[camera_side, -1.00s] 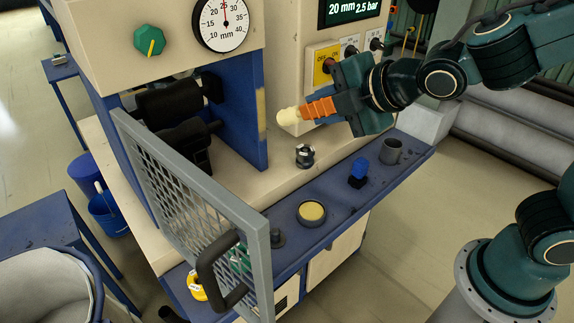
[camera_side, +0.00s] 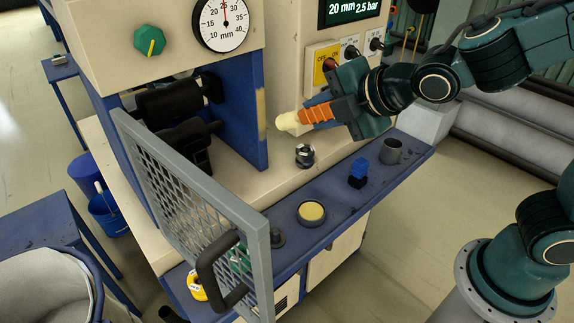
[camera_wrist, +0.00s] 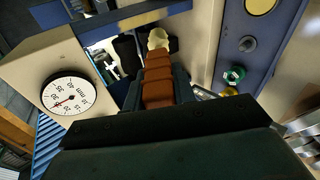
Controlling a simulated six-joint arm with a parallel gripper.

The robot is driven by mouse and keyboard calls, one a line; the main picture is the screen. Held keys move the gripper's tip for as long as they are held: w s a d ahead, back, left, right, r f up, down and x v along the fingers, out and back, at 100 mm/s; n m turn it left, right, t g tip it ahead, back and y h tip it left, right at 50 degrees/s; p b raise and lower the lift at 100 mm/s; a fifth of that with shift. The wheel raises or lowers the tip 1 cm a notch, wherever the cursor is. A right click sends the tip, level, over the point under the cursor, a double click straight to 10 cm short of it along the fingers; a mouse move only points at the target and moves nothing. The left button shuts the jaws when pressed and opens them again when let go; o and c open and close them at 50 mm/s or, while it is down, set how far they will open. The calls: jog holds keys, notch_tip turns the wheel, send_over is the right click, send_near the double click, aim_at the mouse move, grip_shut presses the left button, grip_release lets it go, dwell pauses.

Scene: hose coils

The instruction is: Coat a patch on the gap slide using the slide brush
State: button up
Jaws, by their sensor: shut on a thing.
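My gripper (camera_side: 324,114) is shut on the slide brush, which has an orange ribbed handle (camera_side: 312,115) and a cream tip (camera_side: 287,122). The brush points left, its tip near the blue upright of the machine and apart from it in the picture. In the wrist view the brush's orange handle (camera_wrist: 158,82) runs forward from between my gripper's fingers (camera_wrist: 158,92), with its pale tip (camera_wrist: 158,38) at the top. A tan, worn-looking strip (camera_side: 261,115) runs down the upright's front edge; it may be the gap slide. I cannot tell whether any of it is coated.
A round tin with pale yellow contents (camera_side: 311,212), a blue-and-black block (camera_side: 358,173) and a grey mug (camera_side: 391,151) stand on the blue shelf. A metal fitting (camera_side: 305,155) stands behind. The mesh guard (camera_side: 195,205) stands at left, black rollers (camera_side: 172,102) beyond it.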

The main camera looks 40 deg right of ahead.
notch_tip(320, 180, down, 9)
jog(key=w+n, duration=0.1)
jog(key=n, duration=0.7)
jog(key=shift+r+g, duration=0.15)
jog(key=shift+g, duration=0.25)
jog(key=shift+w, duration=0.2)
jog(key=shift+w, duration=3.65)
jog(key=shift+d, duration=0.1)
jog(key=shift+d+r, duration=0.1)
jog(key=shift+d, duration=1.85)
